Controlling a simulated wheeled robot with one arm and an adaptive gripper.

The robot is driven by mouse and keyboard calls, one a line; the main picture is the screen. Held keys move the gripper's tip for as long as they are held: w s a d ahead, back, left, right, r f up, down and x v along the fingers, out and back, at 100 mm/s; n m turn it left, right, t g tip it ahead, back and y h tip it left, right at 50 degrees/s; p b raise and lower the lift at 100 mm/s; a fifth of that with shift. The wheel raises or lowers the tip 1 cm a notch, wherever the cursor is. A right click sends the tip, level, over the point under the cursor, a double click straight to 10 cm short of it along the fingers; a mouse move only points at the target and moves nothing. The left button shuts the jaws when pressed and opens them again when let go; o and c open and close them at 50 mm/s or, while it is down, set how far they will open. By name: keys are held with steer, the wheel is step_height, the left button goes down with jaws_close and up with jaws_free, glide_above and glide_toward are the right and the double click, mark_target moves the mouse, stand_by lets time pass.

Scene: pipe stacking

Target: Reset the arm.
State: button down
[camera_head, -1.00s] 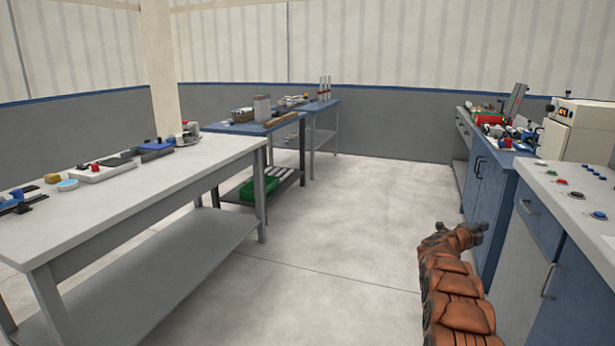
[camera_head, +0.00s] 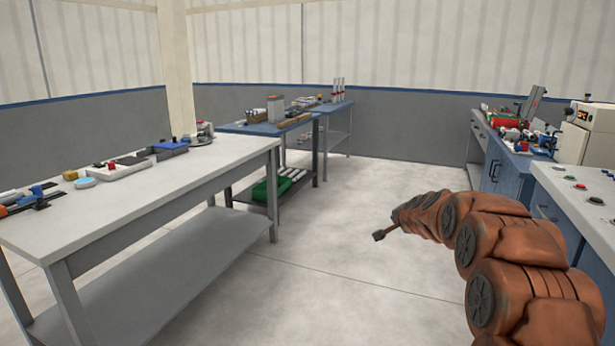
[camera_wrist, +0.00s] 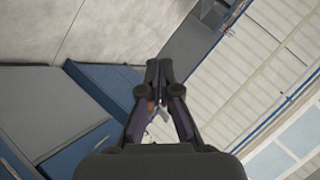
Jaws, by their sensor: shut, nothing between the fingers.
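My orange arm reaches in from the lower right in the head view. My gripper (camera_head: 379,236) is at its end, over the open floor between the benches, and looks small and dark there. In the wrist view my gripper (camera_wrist: 158,68) has its two dark fingertips together, with nothing held between them. It is apart from every bench and cabinet.
A white workbench (camera_head: 200,180) with small parts stands at left. A blue table (camera_head: 255,128) and green bin (camera_head: 270,188) are at the back. Blue cabinets (camera_head: 505,170) and a light counter (camera_head: 590,190) line the right. The floor (camera_head: 370,190) between is clear.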

steer(key=s+a+f+n+g+y, duration=0.2)
steer(key=s+a+n+g, duration=0.3)
steer(key=s, duration=0.7)
steer(key=s+a+f+n+g+y, duration=0.1)
steer(key=s+a+f+n, duration=0.1)
steer(key=s+a, duration=0.75)
steer(key=s+d+f+n+g+h, duration=0.1)
steer(key=s+d+n+g, duration=0.15)
steer(key=s, duration=1.15)
steer(key=s+d+f+n+g+h, duration=0.1)
steer(key=s+d+f+g, duration=0.15)
steer(key=s, duration=1.05)
steer(key=s+d+f+n+g+h, duration=0.15)
steer(key=s+g, duration=0.25)
steer(key=s, duration=1)
step_height(320, 180, up, 22)
steer(key=t+p, duration=0.1)
steer(key=p, duration=2)
steer(key=shift+y, duration=0.35)
steer(key=shift+r, duration=0.1)
